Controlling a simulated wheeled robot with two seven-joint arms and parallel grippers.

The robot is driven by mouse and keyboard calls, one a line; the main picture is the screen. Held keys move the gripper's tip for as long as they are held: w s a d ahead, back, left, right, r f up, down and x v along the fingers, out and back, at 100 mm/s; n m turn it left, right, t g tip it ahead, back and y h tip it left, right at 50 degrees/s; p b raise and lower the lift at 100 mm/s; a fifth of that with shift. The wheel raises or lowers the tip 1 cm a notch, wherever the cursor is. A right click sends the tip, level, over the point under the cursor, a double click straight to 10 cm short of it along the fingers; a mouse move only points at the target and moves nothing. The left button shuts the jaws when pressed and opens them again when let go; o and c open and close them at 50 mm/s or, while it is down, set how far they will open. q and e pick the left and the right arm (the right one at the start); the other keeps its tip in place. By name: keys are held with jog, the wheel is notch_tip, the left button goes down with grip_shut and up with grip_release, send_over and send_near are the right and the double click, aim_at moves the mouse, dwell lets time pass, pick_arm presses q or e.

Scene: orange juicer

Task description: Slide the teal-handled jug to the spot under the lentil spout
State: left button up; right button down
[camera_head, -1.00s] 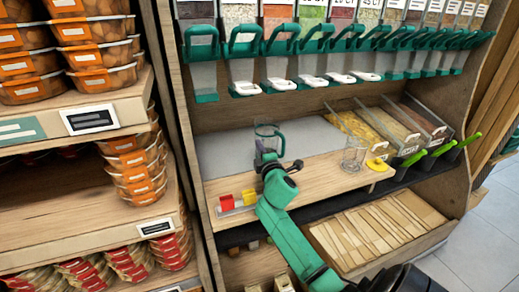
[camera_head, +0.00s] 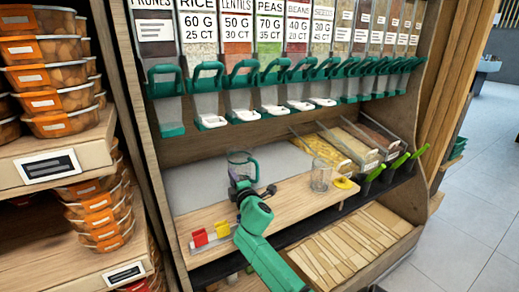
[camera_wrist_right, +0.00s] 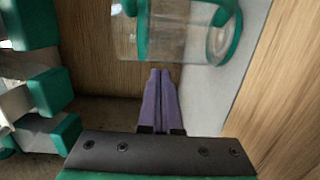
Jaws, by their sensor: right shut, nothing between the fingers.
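The clear jug with a teal handle (camera_head: 240,164) stands upright on the counter, below the dispensers and close beneath the lentil spout (camera_head: 246,115). I cannot tell whether it is exactly under it. The lentil column has a LENTILS label (camera_head: 237,21). My right gripper (camera_head: 243,187) is at the near side of the jug, shut and empty. In the right wrist view, its purple fingers (camera_wrist_right: 160,95) are together, with their tips beside the jug (camera_wrist_right: 178,42). I cannot tell whether they touch it. My left gripper is not in view.
A clear glass (camera_head: 320,176) stands to the right of the jug, next to a yellow item (camera_head: 345,184). Red and yellow blocks (camera_head: 211,234) sit at the counter's front left. Open bins (camera_head: 350,147) line the right. Grey surface (camera_head: 195,185) left of the jug is bare.

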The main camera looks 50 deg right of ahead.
notch_tip(320, 180, up, 5)
jog(key=shift+r+p, duration=0.1)
jog(key=shift+p, duration=0.85)
notch_tip(320, 180, up, 5)
jog(key=p, duration=0.2)
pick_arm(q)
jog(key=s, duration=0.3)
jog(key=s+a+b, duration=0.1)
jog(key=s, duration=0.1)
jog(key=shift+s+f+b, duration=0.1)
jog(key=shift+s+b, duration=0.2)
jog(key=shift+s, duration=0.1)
pick_arm(e)
jog(key=s+d, duration=0.2)
jog(key=d, duration=0.8)
jog(key=s+d, duration=0.1)
jog(key=d, duration=0.9)
jog(key=shift+s+d, duration=0.35)
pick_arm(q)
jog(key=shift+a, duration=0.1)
